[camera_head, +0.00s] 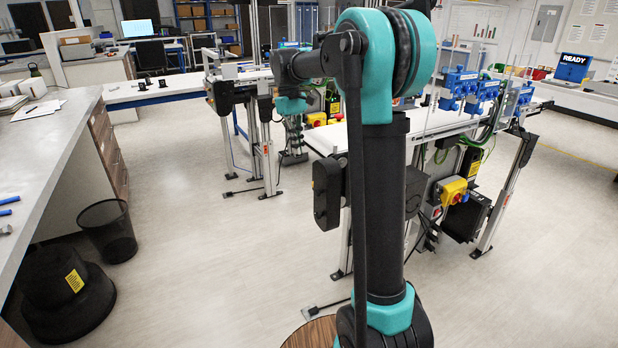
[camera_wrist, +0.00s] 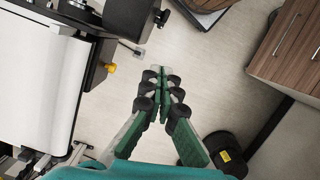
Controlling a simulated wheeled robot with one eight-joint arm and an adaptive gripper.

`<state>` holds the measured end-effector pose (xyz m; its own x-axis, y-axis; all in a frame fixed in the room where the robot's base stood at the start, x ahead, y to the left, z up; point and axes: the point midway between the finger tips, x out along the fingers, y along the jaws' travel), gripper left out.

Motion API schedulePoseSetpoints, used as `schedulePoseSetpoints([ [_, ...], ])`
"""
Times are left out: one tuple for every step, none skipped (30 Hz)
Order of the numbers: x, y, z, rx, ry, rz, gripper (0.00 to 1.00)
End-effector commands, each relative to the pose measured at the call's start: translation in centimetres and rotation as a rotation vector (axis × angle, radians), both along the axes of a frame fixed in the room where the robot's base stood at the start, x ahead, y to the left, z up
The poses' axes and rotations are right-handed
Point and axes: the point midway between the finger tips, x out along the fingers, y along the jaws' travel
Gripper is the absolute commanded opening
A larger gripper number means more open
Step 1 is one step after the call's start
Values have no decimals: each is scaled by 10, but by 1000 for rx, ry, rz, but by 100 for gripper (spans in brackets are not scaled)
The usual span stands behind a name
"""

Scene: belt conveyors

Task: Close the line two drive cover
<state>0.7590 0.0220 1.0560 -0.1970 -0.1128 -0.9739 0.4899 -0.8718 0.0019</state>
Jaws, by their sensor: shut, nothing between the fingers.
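I cannot tell for sure which part is the line two drive cover, or whether any cover is open. A black drive housing (camera_head: 327,194) hangs on the side of the nearer right conveyor, partly beside my arm. Another black drive unit (camera_head: 221,97) is at the end of the left conveyor. In the wrist view a black housing (camera_wrist: 130,14) sits at the edge of a white belt (camera_wrist: 45,75). My gripper (camera_wrist: 161,76) points down over open floor, right of that belt, shut and empty. It touches nothing that I can see. In the head view it shows small beyond my arm (camera_head: 293,155).
A yellow knob (camera_wrist: 109,68) sticks out from the conveyor edge. The right conveyor has a yellow switch box (camera_head: 453,190). Floor between is clear.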

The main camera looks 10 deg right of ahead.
Motion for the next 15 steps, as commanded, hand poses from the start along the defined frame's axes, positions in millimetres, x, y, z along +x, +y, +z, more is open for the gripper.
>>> schedulePoseSetpoints([
  [1, 1, 1, -1, 3, 3, 0],
  [1, 1, 1, 0, 4, 4, 0],
  [1, 1, 0, -1, 5, 5, 0],
  [1, 0, -2, -1, 6, 5, 0],
  [0, 0, -4, -1, 6, 5, 0],
  [0, 0, -8, -1, 6, 5, 0],
  [-1, -1, -11, -1, 6, 5, 0],
  [-2, -1, -15, -1, 6, 5, 0],
  [-3, -2, -21, -1, 6, 5, 0],
  [-5, -2, -27, -1, 6, 5, 0],
  [-5, -3, -32, -1, 5, 5, 0],
  [-7, -4, -40, -1, 5, 5, 0],
  [-8, -5, -46, -1, 5, 5, 0],
  [-10, -5, -51, -1, 5, 5, 0],
  [-11, -6, -59, -1, 5, 5, 0],
])
